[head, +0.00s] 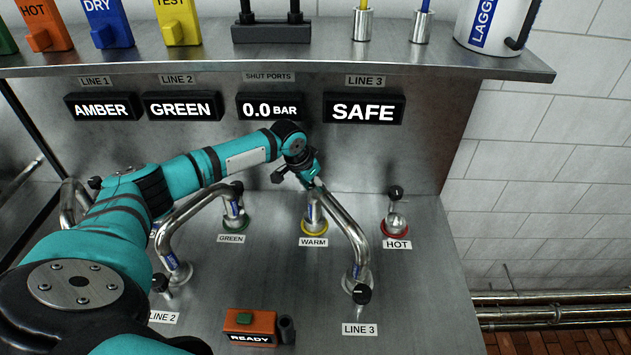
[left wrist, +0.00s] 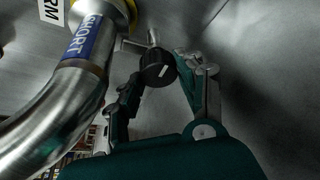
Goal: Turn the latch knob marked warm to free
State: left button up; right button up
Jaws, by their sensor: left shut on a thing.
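The warm port (head: 315,229) has a yellow ring and a "WARM" label (head: 313,242) in the head view. A bent metal pipe (head: 345,222) runs from it to the line 3 port. My left gripper (head: 309,180) is above and behind the warm port, partly hidden by its own wrist. In the left wrist view the black latch knob (left wrist: 158,71), with a white mark, sits between the fingertips of my left gripper (left wrist: 160,65), which is shut on it. The knob is hidden in the head view. My right gripper is out of view.
The hot port (head: 396,226) stands to the right with its own black knob. The green port (head: 235,219) and another bent pipe (head: 180,226) are to the left. An orange "READY" box (head: 251,324) is in front. A shelf (head: 300,62) overhangs the displays.

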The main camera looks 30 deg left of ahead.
pick_arm(q)
jog(key=n+p, duration=0.1)
jog(key=p, duration=0.1)
jog(key=n+y+p, duration=0.1)
jog(key=n+p, duration=0.1)
jog(key=n+y+p, duration=0.1)
jog(key=n+p, duration=0.1)
jog(key=shift+d+r, duration=0.1)
jog(key=shift+r, duration=0.2)
jog(key=n+y+p, duration=0.1)
jog(key=n+p, duration=0.2)
jog(key=shift+f, duration=0.15)
jog(key=shift+n, duration=0.6)
jog(key=shift+f+y, duration=0.1)
jog(key=shift+y, duration=0.2)
jog(key=o, duration=1.1)
jog(key=shift+o, duration=0.2)
jog(key=v, duration=1.2)
jog(key=shift+w+a, duration=0.2)
jog(key=shift+w, duration=0.05)
